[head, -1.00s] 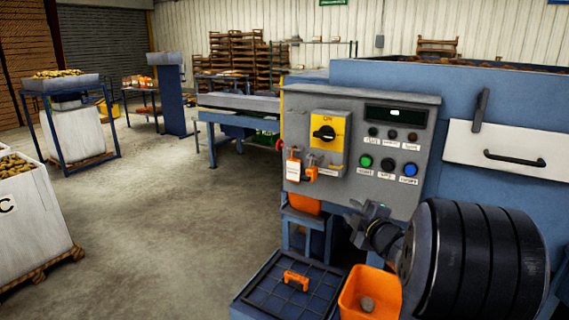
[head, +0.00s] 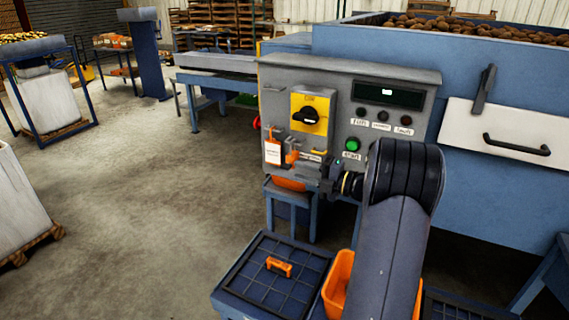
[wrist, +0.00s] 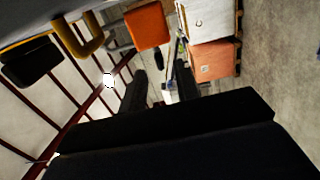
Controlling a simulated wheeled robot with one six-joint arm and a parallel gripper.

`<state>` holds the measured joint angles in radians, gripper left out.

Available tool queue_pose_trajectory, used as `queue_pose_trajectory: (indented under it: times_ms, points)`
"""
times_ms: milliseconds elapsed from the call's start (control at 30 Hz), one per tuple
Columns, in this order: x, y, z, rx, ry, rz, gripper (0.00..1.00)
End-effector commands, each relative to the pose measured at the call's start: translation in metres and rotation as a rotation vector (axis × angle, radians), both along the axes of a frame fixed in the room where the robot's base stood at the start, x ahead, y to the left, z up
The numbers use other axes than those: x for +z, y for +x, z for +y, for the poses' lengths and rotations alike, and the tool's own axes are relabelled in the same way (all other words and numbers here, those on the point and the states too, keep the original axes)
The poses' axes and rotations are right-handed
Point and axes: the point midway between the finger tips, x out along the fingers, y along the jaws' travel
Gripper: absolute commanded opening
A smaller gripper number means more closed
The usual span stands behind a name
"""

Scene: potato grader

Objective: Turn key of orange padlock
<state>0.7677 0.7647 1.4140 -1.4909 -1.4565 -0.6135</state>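The orange padlock (head: 291,157) hangs at the lower left of the grey control panel, beside a white-and-orange tag (head: 272,152). In the wrist view an orange block at the top looks like the padlock (wrist: 150,25), with a small dark part below it that may be its key (wrist: 157,57). My gripper (head: 328,175) is just right of the padlock, in front of the panel's lower edge. In the wrist view my gripper (wrist: 160,85) has its two dark fingers apart, with no object clearly between them. The keyhole is not discernible.
The yellow switch plate with a black knob (head: 310,115) is above the padlock. A green button (head: 352,144) is to the right. Below are a dark gridded lid with an orange handle (head: 279,267) and an orange bin (head: 337,283). Open floor lies left.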

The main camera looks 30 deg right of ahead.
Motion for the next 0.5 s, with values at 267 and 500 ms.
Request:
queue_pose_trajectory:
  times_ms: [267,500]
  points:
    - [0.002,0.036,0.029,0.002,0.0,0.0,0.3]
    - [0.0,0.046,0.036,-0.001,0.001,0.001,0.3]
